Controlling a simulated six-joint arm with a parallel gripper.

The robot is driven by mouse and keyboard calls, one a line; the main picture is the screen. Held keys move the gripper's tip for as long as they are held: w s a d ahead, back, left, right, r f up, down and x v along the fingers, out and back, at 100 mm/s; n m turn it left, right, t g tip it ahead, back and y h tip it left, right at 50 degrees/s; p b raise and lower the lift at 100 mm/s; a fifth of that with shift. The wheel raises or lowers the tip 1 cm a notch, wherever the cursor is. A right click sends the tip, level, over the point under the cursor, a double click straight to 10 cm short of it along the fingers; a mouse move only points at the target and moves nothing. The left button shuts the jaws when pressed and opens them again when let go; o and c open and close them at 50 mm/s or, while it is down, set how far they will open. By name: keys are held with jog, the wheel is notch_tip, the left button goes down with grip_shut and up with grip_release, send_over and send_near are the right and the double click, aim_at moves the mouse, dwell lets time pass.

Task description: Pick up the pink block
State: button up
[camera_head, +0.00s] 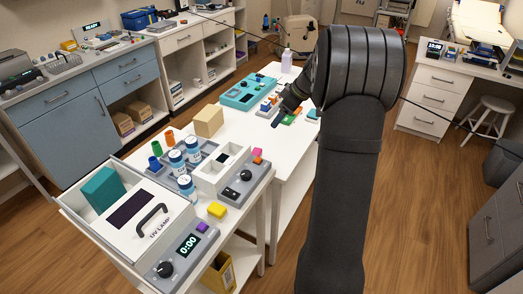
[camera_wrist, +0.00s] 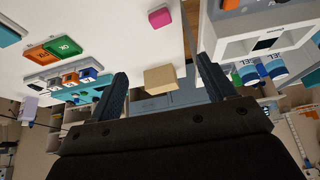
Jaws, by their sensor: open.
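The pink block (camera_wrist: 160,18) lies on the white tabletop near its edge, at the top middle of the wrist view. In the head view my gripper (camera_head: 278,117) is above the far part of the table, behind the pink block; my arm hides part of the table.
A beige block (camera_head: 208,120) stands on the table, left of the pink block. The white compartment tray (camera_head: 207,180), blue-labelled jars (camera_head: 177,162) and UV lamp box (camera_head: 140,240) crowd the near side. A teal case (camera_head: 237,98) lies at the back. Bare tabletop surrounds the gripper's near side.

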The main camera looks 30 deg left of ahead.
send_over(256, 151)
jog(key=d, duration=0.4)
jog(key=f, duration=1.5)
jog(key=shift+w+a, duration=0.15)
jog(key=shift+a, duration=0.1)
jog(key=shift+a+x, duration=0.2)
jog(key=shift+x, duration=3)
jog(key=shift+r, duration=0.2)
jog(key=c, duration=1)
jog(key=shift+r, duration=0.1)
jog(key=shift+c, duration=0.2)
